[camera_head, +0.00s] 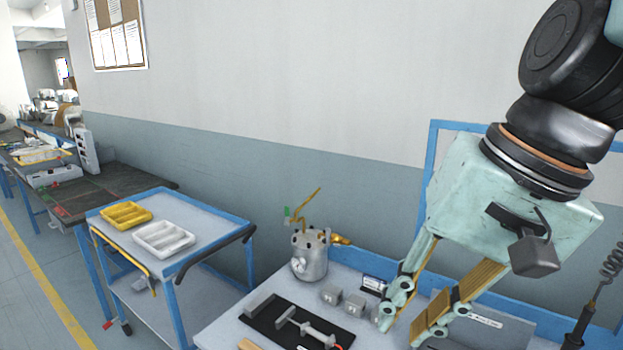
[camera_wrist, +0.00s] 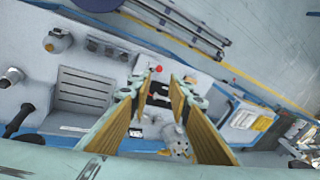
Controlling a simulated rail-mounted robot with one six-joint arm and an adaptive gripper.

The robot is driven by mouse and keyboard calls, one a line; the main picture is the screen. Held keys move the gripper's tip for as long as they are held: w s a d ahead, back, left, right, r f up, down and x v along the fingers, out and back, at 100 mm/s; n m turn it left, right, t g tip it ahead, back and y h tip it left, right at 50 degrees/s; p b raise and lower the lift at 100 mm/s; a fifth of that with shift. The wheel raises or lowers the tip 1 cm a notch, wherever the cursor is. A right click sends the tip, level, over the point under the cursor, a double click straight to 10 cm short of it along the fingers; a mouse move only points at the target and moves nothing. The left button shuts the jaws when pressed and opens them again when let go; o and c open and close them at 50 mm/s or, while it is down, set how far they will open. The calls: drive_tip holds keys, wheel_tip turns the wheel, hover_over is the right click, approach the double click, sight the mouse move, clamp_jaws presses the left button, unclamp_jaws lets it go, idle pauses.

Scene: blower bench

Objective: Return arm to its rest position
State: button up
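My gripper (camera_head: 402,326) is at the right of the head view, pointing down over the right part of the workbench. Its two fingers are apart, and I see nothing held between them. In the wrist view my gripper (camera_wrist: 162,88) also shows a clear gap between the fingers, with the bench and its tools visible below. The fingertips look to be above the bench top; the exact height is hard to tell.
A silver canister (camera_head: 310,258) with a brass lever stands on the bench left of my gripper. Grey blocks (camera_head: 354,304) and a black mat (camera_head: 266,319) with tools lie near it. A blue trolley (camera_head: 206,226) carries yellow (camera_head: 126,215) and white (camera_head: 163,238) trays. A wall stands behind.

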drive_tip(key=s+d+n+t+h, duration=0.1)
drive_tip(key=s+d+n+h, duration=0.2)
drive_tip(key=s+d, duration=0.5)
drive_tip(key=shift+d+f+n+t, duration=0.3)
drive_tip(key=shift+d, duration=0.05)
